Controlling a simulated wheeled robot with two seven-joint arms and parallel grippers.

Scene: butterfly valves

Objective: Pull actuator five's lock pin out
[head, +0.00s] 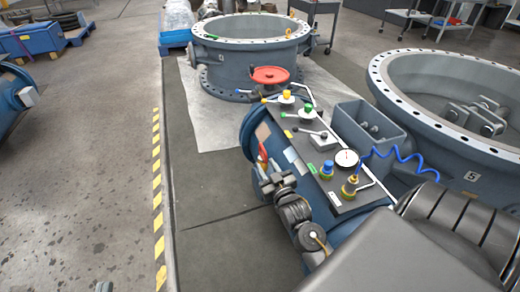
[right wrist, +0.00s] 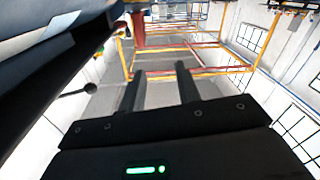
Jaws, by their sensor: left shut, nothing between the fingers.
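The blue actuator (head: 250,128), with a dark control panel (head: 318,145) on top, stands beside the large flanged valve body marked "5" (head: 472,176). A small red part (head: 262,153) shows at the actuator's left side; I cannot tell whether it is the lock pin. My left gripper (head: 263,173) is shut and empty close below this red part; contact is unclear. My right gripper (right wrist: 159,78) is open in the right wrist view, its two dark fingers apart with nothing between them. I cannot make it out in the head view.
The panel carries levers, a gauge (head: 346,159), yellow and blue fittings and a coiled blue hose (head: 405,160). A red handwheel (head: 270,75) stands behind it. Another flanged valve body (head: 245,55) is at the back.

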